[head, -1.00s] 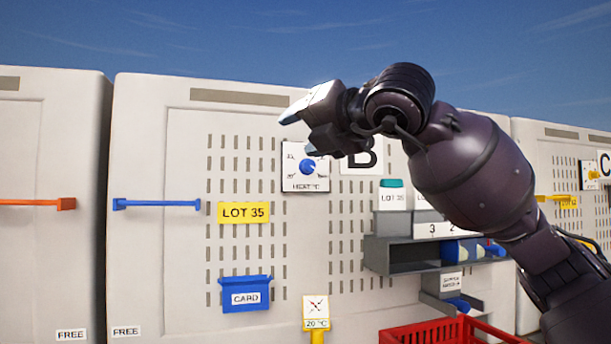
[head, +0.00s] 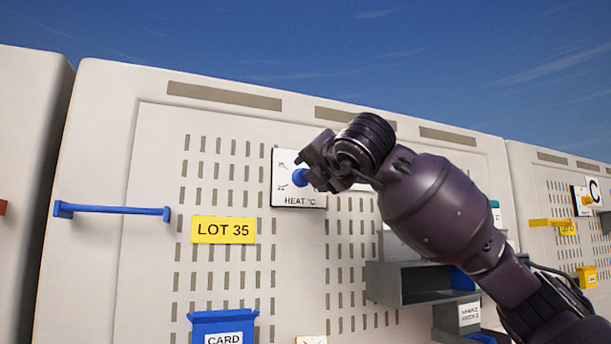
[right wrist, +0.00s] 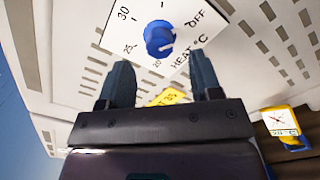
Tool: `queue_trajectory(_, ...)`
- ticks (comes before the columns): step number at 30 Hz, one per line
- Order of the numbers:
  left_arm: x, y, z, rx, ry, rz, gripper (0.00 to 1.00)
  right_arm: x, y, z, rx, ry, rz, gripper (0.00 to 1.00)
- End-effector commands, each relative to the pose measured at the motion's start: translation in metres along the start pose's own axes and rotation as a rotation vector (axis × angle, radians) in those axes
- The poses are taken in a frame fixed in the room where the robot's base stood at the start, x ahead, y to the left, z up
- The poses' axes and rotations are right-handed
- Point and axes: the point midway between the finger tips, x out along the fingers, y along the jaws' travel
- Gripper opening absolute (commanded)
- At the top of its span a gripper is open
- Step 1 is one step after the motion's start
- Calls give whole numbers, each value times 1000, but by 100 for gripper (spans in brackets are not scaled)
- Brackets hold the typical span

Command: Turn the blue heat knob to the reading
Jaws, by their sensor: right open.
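The blue heat knob (head: 299,177) sits on a white dial plate (head: 283,200) marked HEAT °C on the pale panel. My right gripper (head: 318,165) is at the plate's right side and hides part of the dial. In the right wrist view the knob (right wrist: 159,38) lies just beyond and between the open, empty fingers (right wrist: 160,78). The dial shows 30, 25, 20 and OFF; the knob's white mark faces the HEAT label side. A yellow-framed gauge (right wrist: 283,122) has a 20 °C label. My left gripper is not in view.
A yellow LOT 35 sign (head: 223,230), a blue CARD holder (head: 222,325) and a blue bar (head: 112,210) are on the panel to the left. A grey shelf unit (head: 400,285) juts out below my right arm.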

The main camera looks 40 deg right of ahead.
Motion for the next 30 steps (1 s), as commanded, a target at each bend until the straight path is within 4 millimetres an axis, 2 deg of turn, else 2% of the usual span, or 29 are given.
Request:
queue_trajectory(3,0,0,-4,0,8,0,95,19,1,0,1,1,0,58)
queue_trajectory(9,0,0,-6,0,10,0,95,40,1,0,0,1,1,58)
queue_trajectory(14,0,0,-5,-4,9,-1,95,48,1,0,0,1,2,58)
queue_trajectory(22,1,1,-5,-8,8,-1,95,48,0,-1,-1,1,1,58)
queue_trajectory(30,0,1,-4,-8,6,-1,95,48,0,0,-1,1,1,17)
